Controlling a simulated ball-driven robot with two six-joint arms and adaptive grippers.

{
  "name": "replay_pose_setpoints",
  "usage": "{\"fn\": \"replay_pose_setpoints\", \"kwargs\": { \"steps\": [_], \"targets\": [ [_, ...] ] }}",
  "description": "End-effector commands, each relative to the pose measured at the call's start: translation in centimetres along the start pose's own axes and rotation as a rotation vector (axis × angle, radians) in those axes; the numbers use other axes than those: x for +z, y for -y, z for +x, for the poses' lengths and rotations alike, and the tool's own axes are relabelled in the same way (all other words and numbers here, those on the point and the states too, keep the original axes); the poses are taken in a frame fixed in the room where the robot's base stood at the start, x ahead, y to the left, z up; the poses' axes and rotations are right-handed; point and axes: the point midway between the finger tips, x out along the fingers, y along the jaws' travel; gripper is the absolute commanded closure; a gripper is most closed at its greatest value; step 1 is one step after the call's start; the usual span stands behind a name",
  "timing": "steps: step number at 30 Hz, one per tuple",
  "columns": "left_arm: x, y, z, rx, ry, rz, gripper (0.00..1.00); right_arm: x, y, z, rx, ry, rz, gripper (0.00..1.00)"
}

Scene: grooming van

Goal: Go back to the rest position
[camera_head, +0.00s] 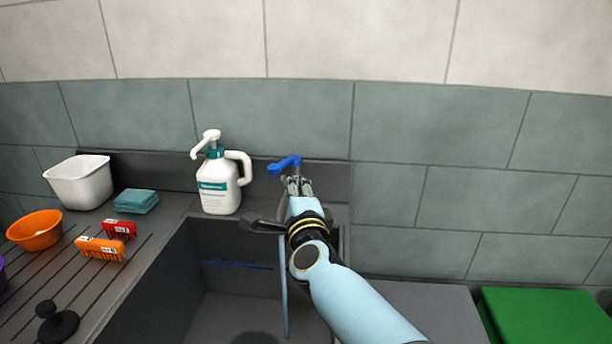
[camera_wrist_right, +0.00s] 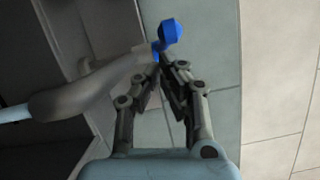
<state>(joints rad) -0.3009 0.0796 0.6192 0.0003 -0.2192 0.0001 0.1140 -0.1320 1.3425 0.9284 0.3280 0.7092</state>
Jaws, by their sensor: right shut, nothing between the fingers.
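My right gripper (camera_head: 298,184) reaches over the back edge of the sink, close to a blue tap lever (camera_head: 285,164). In the right wrist view my right gripper (camera_wrist_right: 160,68) has its fingertips together with nothing between them. The blue lever (camera_wrist_right: 171,33) shows just beyond the tips there; I cannot tell whether they touch. The grey tap body (camera_wrist_right: 85,92) lies to the left of the fingers. My left gripper is in neither view.
The dark sink (camera_head: 215,305) lies below my right arm. A white pump bottle (camera_head: 218,190) stands left of the tap. On the left counter are a white tub (camera_head: 80,184), an orange bowl (camera_head: 35,231), teal cloths (camera_head: 135,201) and brushes (camera_head: 100,248). A green surface (camera_head: 545,315) is at right.

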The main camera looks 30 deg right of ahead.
Motion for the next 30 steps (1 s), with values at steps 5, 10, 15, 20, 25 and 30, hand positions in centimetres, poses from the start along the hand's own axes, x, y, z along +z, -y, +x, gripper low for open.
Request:
{"fn": "replay_pose_setpoints", "kwargs": {
  "steps": [5,10,15,20,25,30],
  "targets": [
    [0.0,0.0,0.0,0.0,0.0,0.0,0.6,-0.1,-0.1,-3.1,0.001,-0.001,0.001,1.0],
    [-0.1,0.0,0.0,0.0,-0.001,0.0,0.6,-0.1,-0.1,-4.5,0.001,-0.002,0.0,1.0],
    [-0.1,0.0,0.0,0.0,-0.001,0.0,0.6,0.1,0.1,-4.9,0.009,0.027,-0.034,1.0],
    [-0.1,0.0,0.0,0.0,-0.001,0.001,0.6,1.6,-0.1,-7.5,0.094,0.24,-0.304,1.0],
    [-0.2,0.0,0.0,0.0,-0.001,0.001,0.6,1.4,-2.2,-14.8,0.293,0.591,-0.834,1.0],
    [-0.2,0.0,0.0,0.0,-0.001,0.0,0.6,-2.3,-3.5,-22.0,0.505,0.83,-1.236,1.0]
  ]
}}
